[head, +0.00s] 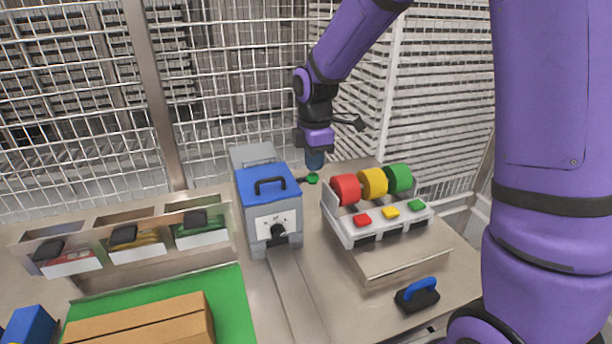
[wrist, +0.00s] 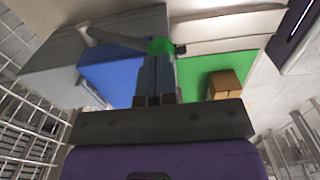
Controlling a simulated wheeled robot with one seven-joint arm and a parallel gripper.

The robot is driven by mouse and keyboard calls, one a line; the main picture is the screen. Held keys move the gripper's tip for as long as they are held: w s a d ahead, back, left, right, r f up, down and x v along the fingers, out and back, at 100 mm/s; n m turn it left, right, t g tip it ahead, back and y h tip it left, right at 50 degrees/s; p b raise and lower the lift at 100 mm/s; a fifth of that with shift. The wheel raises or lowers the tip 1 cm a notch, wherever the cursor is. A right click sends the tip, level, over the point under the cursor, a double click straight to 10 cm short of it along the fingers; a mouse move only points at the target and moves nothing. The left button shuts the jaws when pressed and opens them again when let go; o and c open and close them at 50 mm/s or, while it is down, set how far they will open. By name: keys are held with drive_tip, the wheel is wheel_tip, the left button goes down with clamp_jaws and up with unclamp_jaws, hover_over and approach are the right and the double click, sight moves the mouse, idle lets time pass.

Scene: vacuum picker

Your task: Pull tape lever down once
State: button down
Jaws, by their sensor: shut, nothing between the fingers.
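The tape machine (head: 270,218) is a grey box with a blue lid and a black handle, standing mid-table in the head view. Its tape lever is a grey bar with a green knob (head: 312,179), sticking out at the machine's right side. In the wrist view the lever bar (wrist: 118,39) runs to the green knob (wrist: 160,45), right at my fingertips. My gripper (head: 315,162) is shut and empty, pointing down over the knob. It also shows in the wrist view (wrist: 157,62). I cannot tell whether the fingertips touch the knob.
A tape dispenser (head: 345,232) with red, yellow and green rolls stands to the right. A blue-handled tool (head: 417,296) lies at the front right. Left are bins (head: 150,252) and a cardboard box (head: 150,322) on a green mat (head: 232,305). A wire fence (head: 80,110) stands behind.

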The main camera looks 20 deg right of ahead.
drive_tip(key=shift+f, duration=1.15)
drive_tip(key=shift+s+f, duration=0.4)
drive_tip(key=shift+f, duration=0.35)
drive_tip(key=shift+s+f, duration=0.4)
drive_tip(key=shift+f, duration=0.35)
drive_tip(key=shift+s+f, duration=0.3)
drive_tip(key=shift+f, duration=0.55)
drive_tip(key=shift+s+f, duration=0.25)
drive_tip(key=shift+f, duration=0.65)
